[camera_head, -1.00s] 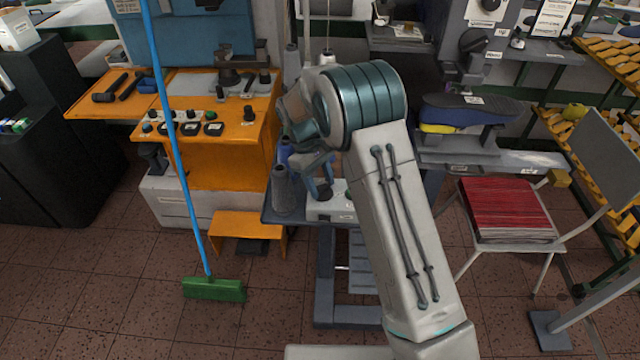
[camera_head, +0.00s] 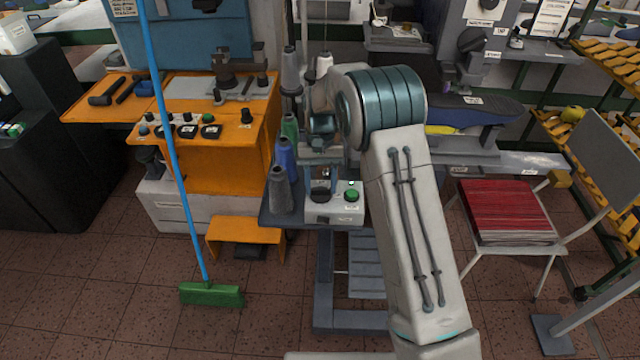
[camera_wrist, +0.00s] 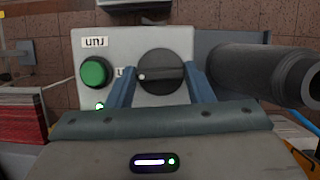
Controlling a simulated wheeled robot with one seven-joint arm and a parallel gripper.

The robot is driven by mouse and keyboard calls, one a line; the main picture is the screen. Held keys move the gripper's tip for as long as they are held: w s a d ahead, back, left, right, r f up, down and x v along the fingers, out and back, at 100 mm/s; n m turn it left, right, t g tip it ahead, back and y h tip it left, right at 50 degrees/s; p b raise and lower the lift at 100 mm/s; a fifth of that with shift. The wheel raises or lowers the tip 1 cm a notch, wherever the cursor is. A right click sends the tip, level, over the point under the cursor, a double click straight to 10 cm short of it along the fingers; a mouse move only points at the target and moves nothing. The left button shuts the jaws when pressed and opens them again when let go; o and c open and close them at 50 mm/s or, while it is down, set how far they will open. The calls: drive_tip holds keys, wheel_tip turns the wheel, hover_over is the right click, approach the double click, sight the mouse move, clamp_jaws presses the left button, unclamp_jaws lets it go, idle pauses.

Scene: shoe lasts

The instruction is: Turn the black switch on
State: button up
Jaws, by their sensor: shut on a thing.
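The black switch (camera_wrist: 160,72) is a round knob on the face of a light grey control box (camera_wrist: 133,42). In the wrist view, a small white mark shows at the knob's left side. My gripper (camera_wrist: 162,85) is shut on the black switch, with one blue finger at each side of it. In the head view, the control box (camera_head: 330,219) sits on a small dark stand, and my gripper (camera_head: 321,184) is over the dark knob, partly hidden by my wrist. A green button (camera_wrist: 95,72) sits left of the knob in the wrist view and also shows in the head view (camera_head: 351,195).
Dark grey (camera_head: 279,190), blue (camera_head: 285,160) and green (camera_head: 291,129) thread spools stand close left of the box. An orange machine (camera_head: 205,160) and a broom (camera_head: 211,294) are farther left. A chair with a red stack (camera_head: 502,210) stands right.

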drive_tip(key=shift+o, duration=0.2)
drive_tip(key=shift+r+m, duration=0.1)
drive_tip(key=shift+m, duration=0.5)
drive_tip(key=shift+c, duration=0.2)
drive_tip(key=o, duration=1)
drive_tip(key=b+v, duration=0.1)
drive_tip(key=v, duration=1.2)
drive_tip(key=shift+d+r, duration=0.25)
drive_tip(key=shift+r, duration=0.1)
drive_tip(key=shift+w, duration=0.1)
